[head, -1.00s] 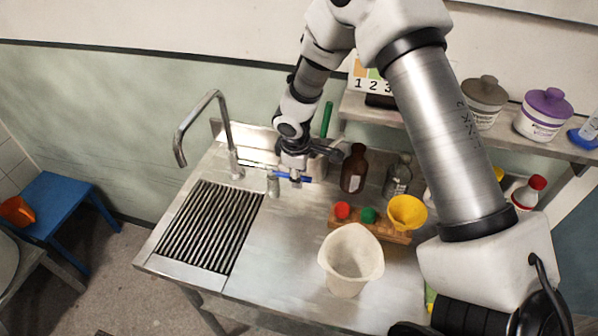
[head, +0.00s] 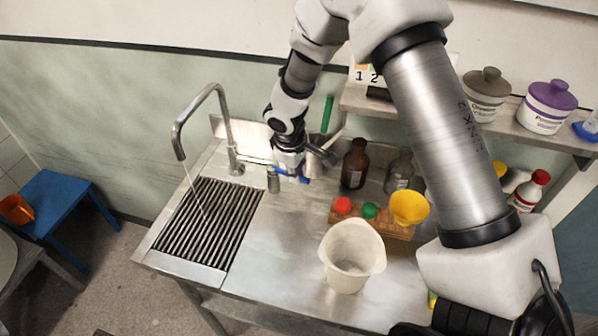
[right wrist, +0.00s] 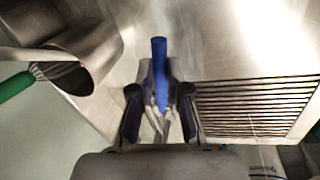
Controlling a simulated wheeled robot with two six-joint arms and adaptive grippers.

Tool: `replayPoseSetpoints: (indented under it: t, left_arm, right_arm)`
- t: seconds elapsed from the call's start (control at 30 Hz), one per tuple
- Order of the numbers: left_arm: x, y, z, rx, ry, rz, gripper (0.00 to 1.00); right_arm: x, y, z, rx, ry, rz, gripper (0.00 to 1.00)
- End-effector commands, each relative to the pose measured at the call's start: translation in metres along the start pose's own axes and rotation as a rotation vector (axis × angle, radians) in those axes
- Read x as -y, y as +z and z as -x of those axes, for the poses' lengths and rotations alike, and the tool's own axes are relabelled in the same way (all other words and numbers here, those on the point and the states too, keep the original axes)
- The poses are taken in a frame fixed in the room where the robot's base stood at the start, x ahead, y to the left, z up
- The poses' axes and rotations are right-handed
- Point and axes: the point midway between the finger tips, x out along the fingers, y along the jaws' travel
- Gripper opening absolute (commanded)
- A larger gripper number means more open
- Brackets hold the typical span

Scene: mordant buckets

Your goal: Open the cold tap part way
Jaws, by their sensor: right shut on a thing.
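The blue tap lever (right wrist: 159,60) stands between the fingers of my right gripper (right wrist: 160,95) in the right wrist view. In the head view my right gripper (head: 289,172) is shut on this lever, beside a short metal post (head: 273,182), and hides much of it. The curved metal spout (head: 225,120) arches over the ribbed drain grate (head: 190,240). A thin stream of water (head: 194,187) falls from the spout onto the grate. My left gripper is not in view.
A metal pot (head: 322,150) stands right behind my right gripper. A brown bottle (head: 355,165), a wooden rack (head: 385,228) with a yellow funnel (head: 409,207) and a white beaker (head: 350,255) stand to the right. The steel top (head: 270,240) in front is clear.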

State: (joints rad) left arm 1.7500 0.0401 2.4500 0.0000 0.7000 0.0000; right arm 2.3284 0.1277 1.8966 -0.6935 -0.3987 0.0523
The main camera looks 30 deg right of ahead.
Motion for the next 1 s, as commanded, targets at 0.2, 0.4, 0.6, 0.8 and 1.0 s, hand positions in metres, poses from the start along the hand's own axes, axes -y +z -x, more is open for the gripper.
replayPoseSetpoints:
  t: [0.2,0.4,0.6,0.8,1.0]
  left_arm:
    - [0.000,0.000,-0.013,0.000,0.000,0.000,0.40]
    - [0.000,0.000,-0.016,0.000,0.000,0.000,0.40]
    - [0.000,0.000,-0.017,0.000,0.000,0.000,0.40]
    - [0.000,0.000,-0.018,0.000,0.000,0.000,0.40]
    - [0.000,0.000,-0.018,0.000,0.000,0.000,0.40]
  right_arm:
    - [0.016,0.001,-0.004,0.043,-0.004,-0.165,0.00]
    - [0.026,-0.002,-0.002,0.075,-0.004,-0.308,0.00]
    - [0.033,-0.004,0.000,0.096,-0.005,-0.410,0.00]
    - [0.036,-0.005,0.000,0.107,-0.005,-0.460,0.00]
    - [0.037,-0.006,0.001,0.110,-0.005,-0.471,0.00]
